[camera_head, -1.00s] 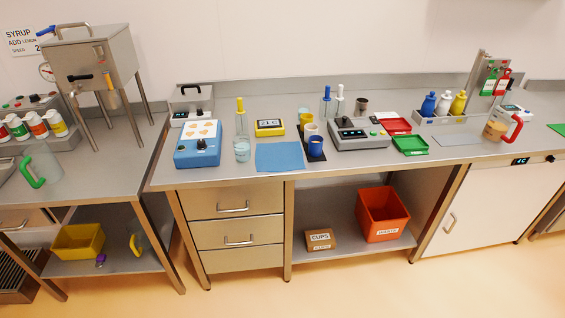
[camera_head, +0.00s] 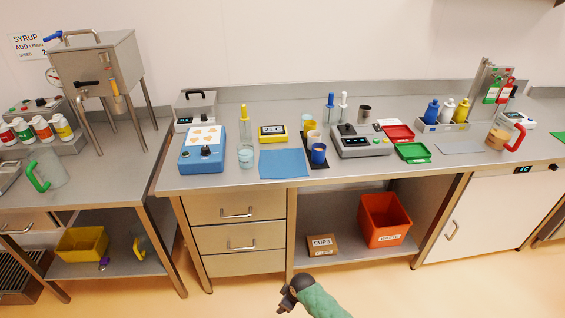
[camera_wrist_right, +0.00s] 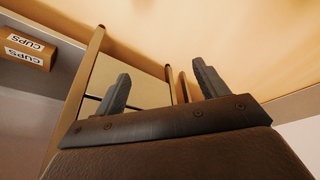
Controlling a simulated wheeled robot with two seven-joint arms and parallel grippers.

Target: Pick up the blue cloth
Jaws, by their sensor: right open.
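The blue cloth (camera_head: 283,163) lies flat on the steel counter, near its front edge, between the blue device with orange shapes on top and the dark mat with cups. My right arm comes in at the bottom of the head view, with its gripper (camera_head: 287,298) low in front of the counter, well below and apart from the cloth. In the right wrist view the two fingers of the right gripper (camera_wrist_right: 160,90) stand wide apart with nothing between them. The cloth is not in the wrist view. My left gripper is not in view.
A blue device (camera_head: 203,149) stands left of the cloth, with a glass of pale liquid (camera_head: 246,157) between. A yellow display box (camera_head: 272,133) is behind it. A blue cup (camera_head: 318,153) stands close on the right. Drawers (camera_head: 238,213) and an orange bin (camera_head: 384,221) are below.

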